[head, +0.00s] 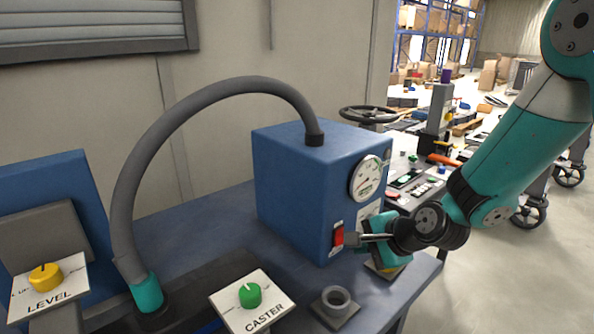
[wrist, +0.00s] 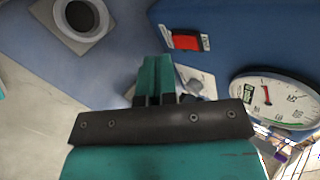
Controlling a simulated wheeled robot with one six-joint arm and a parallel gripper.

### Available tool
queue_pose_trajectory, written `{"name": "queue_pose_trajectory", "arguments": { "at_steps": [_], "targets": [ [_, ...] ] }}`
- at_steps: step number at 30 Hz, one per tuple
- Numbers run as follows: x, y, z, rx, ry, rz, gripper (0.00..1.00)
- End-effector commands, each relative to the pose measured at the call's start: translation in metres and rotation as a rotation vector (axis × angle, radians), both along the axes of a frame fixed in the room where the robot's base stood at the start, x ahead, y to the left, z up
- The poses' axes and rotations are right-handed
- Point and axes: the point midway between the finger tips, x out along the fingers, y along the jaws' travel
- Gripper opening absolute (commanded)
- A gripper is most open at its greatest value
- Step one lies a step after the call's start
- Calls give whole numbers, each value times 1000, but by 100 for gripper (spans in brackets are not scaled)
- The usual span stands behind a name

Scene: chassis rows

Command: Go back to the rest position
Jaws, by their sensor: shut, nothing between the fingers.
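My gripper (head: 352,239) is at the front face of the blue box (head: 290,175) in the head view, close to the red rocker switch (head: 338,236). In the wrist view my gripper (wrist: 156,62) is shut, its two teal fingers together with nothing between them. The red switch (wrist: 186,41) shows beyond the fingertips and a little to the right. I cannot tell whether the fingertips touch the box. My teal arm comes in from the upper right in the head view.
A round gauge (head: 367,178) is on the box, with a grey hose (head: 190,110) arching from its top. A CASTER knob (head: 250,295), a LEVEL knob (head: 45,277) and a grey socket (head: 336,301) stand in front. A black handwheel (head: 369,114) is behind. Open floor lies right.

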Motion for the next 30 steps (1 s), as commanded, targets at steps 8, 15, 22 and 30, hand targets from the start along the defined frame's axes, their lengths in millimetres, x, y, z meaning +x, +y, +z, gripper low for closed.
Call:
{"name": "queue_pose_trajectory", "arguments": {
  "at_steps": [8, 15, 22, 30],
  "targets": [
    [-135, 44, 104, -415, -154, 889, 0],
    [-234, 32, 140, -612, -262, 1456, 0],
    [-259, 24, 145, -651, -286, 1611, 0],
    [-258, 24, 145, -650, -285, 1608, 0]
  ]
}}
